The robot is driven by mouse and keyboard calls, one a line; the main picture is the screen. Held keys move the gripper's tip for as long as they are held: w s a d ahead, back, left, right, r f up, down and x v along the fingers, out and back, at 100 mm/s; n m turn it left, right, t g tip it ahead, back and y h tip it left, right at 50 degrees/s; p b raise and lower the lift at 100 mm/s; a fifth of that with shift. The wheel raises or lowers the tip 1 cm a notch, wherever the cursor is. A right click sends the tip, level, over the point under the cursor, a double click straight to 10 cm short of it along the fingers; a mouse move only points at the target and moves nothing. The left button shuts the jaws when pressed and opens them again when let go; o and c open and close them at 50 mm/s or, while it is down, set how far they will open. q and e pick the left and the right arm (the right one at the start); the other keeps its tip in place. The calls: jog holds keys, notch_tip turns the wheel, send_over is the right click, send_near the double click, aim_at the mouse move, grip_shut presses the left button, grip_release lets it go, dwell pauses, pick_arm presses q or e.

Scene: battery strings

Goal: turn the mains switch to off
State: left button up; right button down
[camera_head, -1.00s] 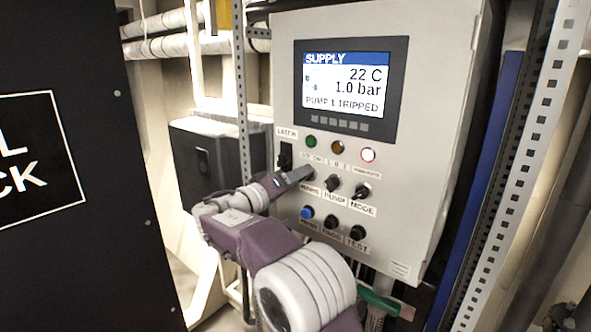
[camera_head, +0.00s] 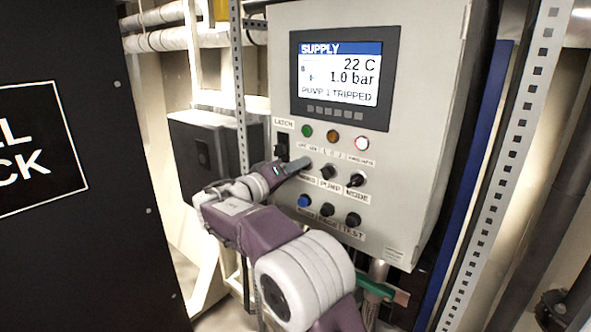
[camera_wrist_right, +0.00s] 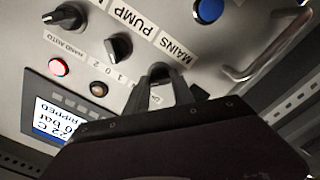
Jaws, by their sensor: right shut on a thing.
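The grey control cabinet (camera_head: 400,170) has a row of rotary switches on its front. The mains switch (camera_wrist_right: 160,74) is the one at the MAINS label in the wrist view, mostly covered by my fingers. My right gripper (camera_head: 302,164) reaches it from the left in the head view. It also shows in the wrist view (camera_wrist_right: 160,95), shut on the mains switch knob. The knob's exact angle is hidden by the fingers. The left gripper is not in view.
The pump switch (camera_head: 327,171) and mode switch (camera_head: 356,180) sit close to the right. A blue button (camera_head: 304,201) and two black buttons are below. A black latch (camera_head: 282,146) is at upper left. The screen (camera_head: 343,77) reads "PUMP 1 TRIPPED". A perforated post (camera_head: 507,150) stands right of the cabinet.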

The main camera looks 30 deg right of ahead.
jog(key=shift+n, duration=8.6)
jog(key=c, duration=1.2)
grip_release()
jog(key=shift+o, duration=0.6)
jog(key=shift+w+d+f, duration=0.15)
jog(key=shift+w+f, duration=0.05)
